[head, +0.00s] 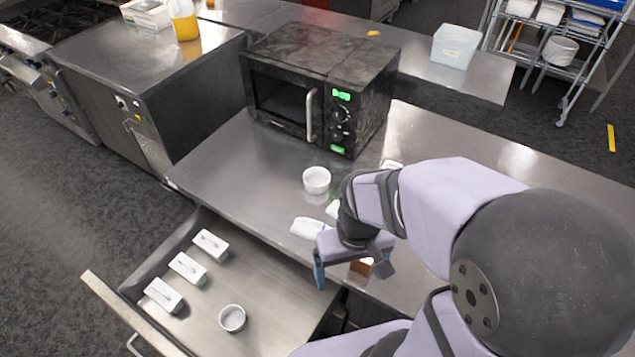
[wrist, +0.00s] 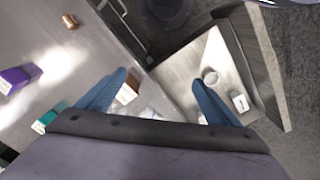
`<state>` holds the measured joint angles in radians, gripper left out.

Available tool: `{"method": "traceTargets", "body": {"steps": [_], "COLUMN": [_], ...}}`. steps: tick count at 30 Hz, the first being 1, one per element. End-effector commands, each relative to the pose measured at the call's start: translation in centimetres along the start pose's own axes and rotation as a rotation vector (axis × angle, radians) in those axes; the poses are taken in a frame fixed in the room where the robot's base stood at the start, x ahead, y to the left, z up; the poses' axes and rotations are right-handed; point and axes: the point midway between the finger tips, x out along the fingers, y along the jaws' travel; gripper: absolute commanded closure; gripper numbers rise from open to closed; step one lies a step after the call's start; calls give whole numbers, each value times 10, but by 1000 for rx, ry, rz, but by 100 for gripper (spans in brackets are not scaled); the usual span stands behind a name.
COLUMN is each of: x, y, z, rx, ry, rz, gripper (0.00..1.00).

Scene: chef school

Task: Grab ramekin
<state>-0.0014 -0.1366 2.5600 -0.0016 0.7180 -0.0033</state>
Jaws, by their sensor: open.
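One white ramekin (head: 316,180) stands upright on the steel counter, in front of the microwave. In the wrist view my gripper (wrist: 158,98) frames the counter edge, with the drawer beyond the right finger.
A white item (head: 308,228) and a brown block (head: 362,267) lie near my gripper on the counter. The black microwave (head: 300,80) stands behind. The counter's left part is clear.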

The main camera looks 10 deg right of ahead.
Motion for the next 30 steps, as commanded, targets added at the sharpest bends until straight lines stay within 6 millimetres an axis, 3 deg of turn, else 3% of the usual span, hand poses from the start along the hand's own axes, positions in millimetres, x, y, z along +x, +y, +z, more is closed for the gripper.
{"method": "traceTargets", "body": {"steps": [19, 23, 29, 30], "x": [-3, -16, -52, -44], "y": [0, 0, 0, 3], "z": [0, -2, -2, -6], "rx": [0, 0, 0, -46], "ry": [1, 6, 8, 12], "rz": [0, 0, 0, 18], "gripper": [11, 11, 11, 11]}}
